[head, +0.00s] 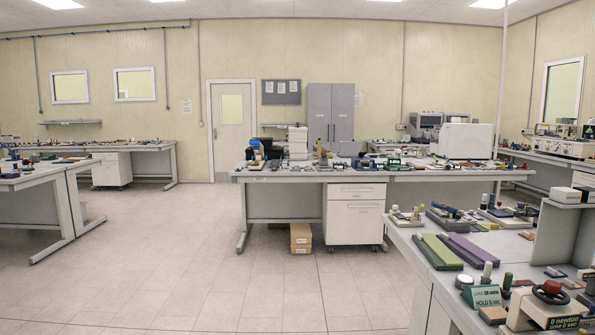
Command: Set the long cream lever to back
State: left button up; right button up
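I cannot pick out the long cream lever with certainty at this distance. A pale upright post (487,272) stands on the near right bench (415,250), and a small cream device (407,215) sits at that bench's far left corner; I cannot tell whether either is the lever. A cream tester (530,312) with a dark ring, a red knob and a readout of "0 newton" and "time 0 sec" stands at the bench's lower right. Neither of my grippers is in view.
A green sign reading "HOLD 5 sec" (483,296) stands near the tester. Green (437,252) and purple (467,250) slabs lie on the near bench. A cluttered workbench (290,178) with drawers (355,213) stands mid-room, with boxes (300,237) below. The floor (180,265) is open at left and centre.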

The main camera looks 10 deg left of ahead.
aim_at(258, 148)
jog(key=i+u, duration=0.25)
jog(key=i, duration=4.5)
jog(key=i+u, duration=0.15)
jog(key=i, duration=0.75)
jog(key=i+l+u, duration=0.15)
jog(key=i, duration=0.8)
jog(key=i+l+u, duration=0.2)
jog(key=k+j, duration=0.05)
jog(key=j, duration=0.05)
